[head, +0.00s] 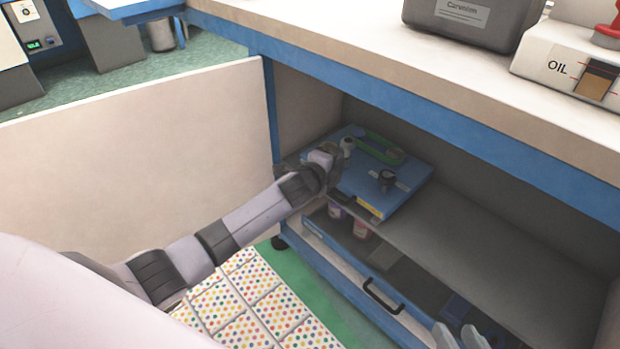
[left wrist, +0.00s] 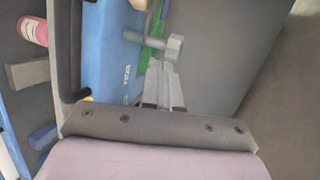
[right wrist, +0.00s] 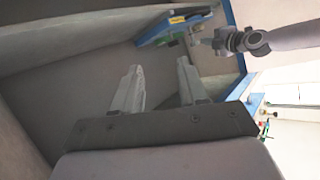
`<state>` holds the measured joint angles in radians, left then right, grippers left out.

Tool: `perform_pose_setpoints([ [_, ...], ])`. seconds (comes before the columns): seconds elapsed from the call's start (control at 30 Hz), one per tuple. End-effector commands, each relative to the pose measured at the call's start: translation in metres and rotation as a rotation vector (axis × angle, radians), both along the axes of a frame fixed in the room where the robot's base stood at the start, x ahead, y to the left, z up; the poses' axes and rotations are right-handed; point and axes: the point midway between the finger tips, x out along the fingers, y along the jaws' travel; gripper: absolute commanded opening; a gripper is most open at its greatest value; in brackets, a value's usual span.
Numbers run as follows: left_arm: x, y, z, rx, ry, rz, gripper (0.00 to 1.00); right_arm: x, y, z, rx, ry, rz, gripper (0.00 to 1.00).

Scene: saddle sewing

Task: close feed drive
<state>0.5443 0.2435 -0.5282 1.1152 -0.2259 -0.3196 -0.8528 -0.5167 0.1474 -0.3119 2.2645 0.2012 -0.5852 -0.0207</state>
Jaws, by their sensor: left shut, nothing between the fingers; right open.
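The feed drive looks to be the blue flat unit (head: 402,200) on the cabinet shelf, with a green handle-like part (head: 380,148), a dark knob (head: 387,178) and a yellow label. My left gripper (head: 338,158) is at its left edge, partly hidden by my own wrist. In the left wrist view its shut, empty fingers (left wrist: 162,72) point at a grey bolt-like knob (left wrist: 173,47) beside the blue unit (left wrist: 122,65); contact cannot be told. My right gripper (head: 458,338) is low at the right, open and empty (right wrist: 160,75). The blue unit shows beyond it (right wrist: 168,28).
A white cabinet door (head: 130,130) stands open at left. Below the shelf is an open drawer with a black handle (head: 383,296) and small containers (head: 361,229). An oil box (head: 560,60) and a grey case (head: 465,22) stand on the worktop. The shelf's right part is bare.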

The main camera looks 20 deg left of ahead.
Motion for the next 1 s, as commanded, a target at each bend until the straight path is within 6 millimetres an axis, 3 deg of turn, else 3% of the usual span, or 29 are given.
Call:
perform_pose_setpoints([
  [0.6, -0.083, 0.013, 0.027, 0.002, 0.002, 0.000, 0.00, -0.013, -0.033, 0.010, -0.197, 0.007, -0.045, 0.43],
  [1.0, -0.098, 0.013, 0.028, -0.009, 0.005, 0.002, 0.00, -0.014, -0.036, 0.007, -0.203, 0.016, -0.052, 0.43],
])
